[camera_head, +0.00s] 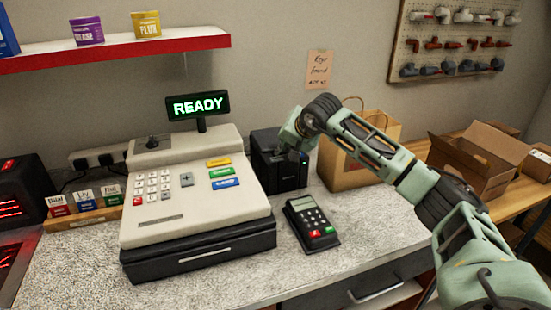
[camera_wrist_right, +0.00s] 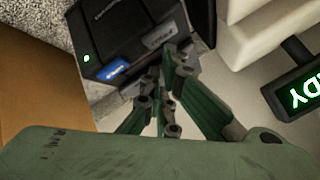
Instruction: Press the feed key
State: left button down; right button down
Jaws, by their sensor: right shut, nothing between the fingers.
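A black receipt printer (camera_head: 279,165) stands on the counter behind the card terminal. In the right wrist view its top (camera_wrist_right: 125,25) shows a blue key (camera_wrist_right: 115,68), a grey key (camera_wrist_right: 160,36) and a small green light (camera_wrist_right: 86,58). The key labels are too small to read, so I cannot tell which is the feed key. My right gripper (camera_wrist_right: 173,54) is shut and empty, its fingertips close to the grey key; I cannot tell whether they touch. In the head view the right gripper (camera_head: 297,154) is over the printer, partly hidden by its wrist. My left gripper is not in view.
A cash register (camera_head: 190,210) with a lit READY display (camera_head: 198,106) stands left of the printer. A card terminal (camera_head: 311,222) lies in front of it. A paper bag (camera_head: 345,172) stands behind my right arm. The counter's front right is clear.

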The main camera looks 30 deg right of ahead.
jog(key=shift+f, duration=0.1)
jog(key=shift+f+b, duration=0.3)
jog(key=shift+f, duration=0.15)
dwell(0.5)
jog(key=shift+r+p, duration=0.35)
jog(key=shift+r, duration=0.35)
notch_tip(320, 180, up, 6)
jog(key=p, duration=0.4)
jog(key=shift+s+f, duration=0.1)
jog(key=shift+f, duration=0.15)
dwell(0.7)
